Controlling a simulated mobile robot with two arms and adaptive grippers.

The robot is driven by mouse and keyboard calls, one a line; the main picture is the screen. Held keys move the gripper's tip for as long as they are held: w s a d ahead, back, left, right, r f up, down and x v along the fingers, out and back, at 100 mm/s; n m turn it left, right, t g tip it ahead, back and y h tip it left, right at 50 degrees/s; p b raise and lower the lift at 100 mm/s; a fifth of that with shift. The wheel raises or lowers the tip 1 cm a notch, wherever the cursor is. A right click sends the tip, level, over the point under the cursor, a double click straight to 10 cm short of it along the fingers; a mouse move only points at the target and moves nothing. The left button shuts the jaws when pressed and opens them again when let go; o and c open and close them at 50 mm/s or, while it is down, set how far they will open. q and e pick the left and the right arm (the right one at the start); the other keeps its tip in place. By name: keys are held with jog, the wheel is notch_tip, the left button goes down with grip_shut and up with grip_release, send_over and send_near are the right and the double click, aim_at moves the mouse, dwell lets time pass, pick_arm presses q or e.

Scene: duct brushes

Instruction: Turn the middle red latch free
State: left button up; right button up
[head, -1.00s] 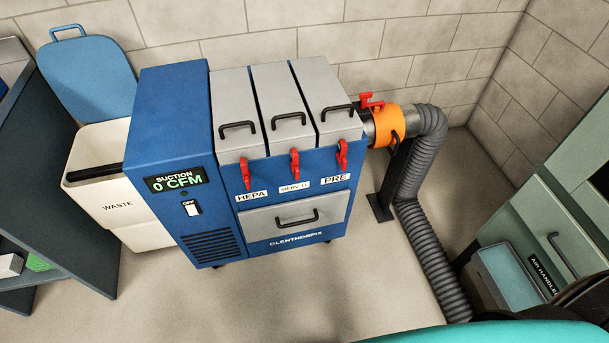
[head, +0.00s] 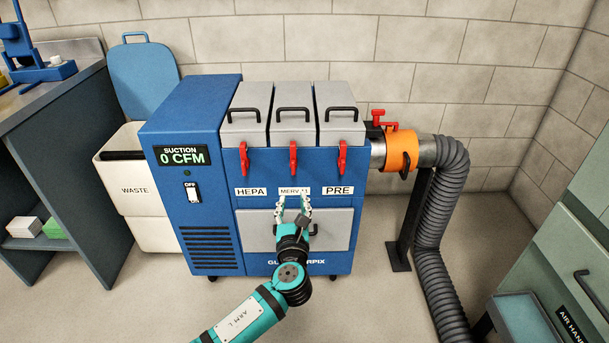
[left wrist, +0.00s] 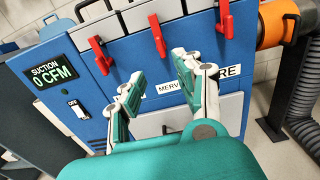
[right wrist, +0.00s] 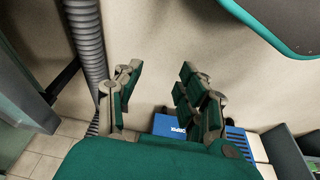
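The middle red latch (head: 293,158) stands upright at the front edge of the middle grey lid (head: 294,127), above the MERV label (head: 294,191). It also shows in the left wrist view (left wrist: 157,35), beyond my fingertips. My left gripper (head: 292,206) is in front of the cabinet, below this latch, pointing toward it. In the left wrist view its fingers (left wrist: 158,72) are spread apart with nothing between them. They look apart from the latch. My right gripper (right wrist: 160,78) is open and empty over the floor; it is outside the head view.
Red latches stand at left (head: 244,158) and right (head: 342,158) on the blue cabinet (head: 205,130). Its display reads 0 CFM and its switch (head: 192,193) OFF. An orange collar (head: 400,151) and grey hose (head: 446,220) are at right, a waste bin (head: 130,190) at left.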

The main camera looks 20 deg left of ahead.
pick_arm(q)
jog(key=b, duration=0.2)
send_near(293, 168)
jog(key=x, duration=0.4)
jog(key=shift+w, duration=0.2)
jog(key=b+x, duration=0.2)
jog(key=x, duration=0.3)
jog(key=shift+w+f, duration=0.15)
jog(key=shift+w, duration=0.15)
jog(key=shift+w+a, duration=0.2)
jog(key=shift+w, duration=0.3)
pick_arm(e)
notch_tip(293, 168, up, 6)
jog(key=t, duration=0.1)
jog(key=shift+r, duration=0.15)
pick_arm(q)
grip_shut()
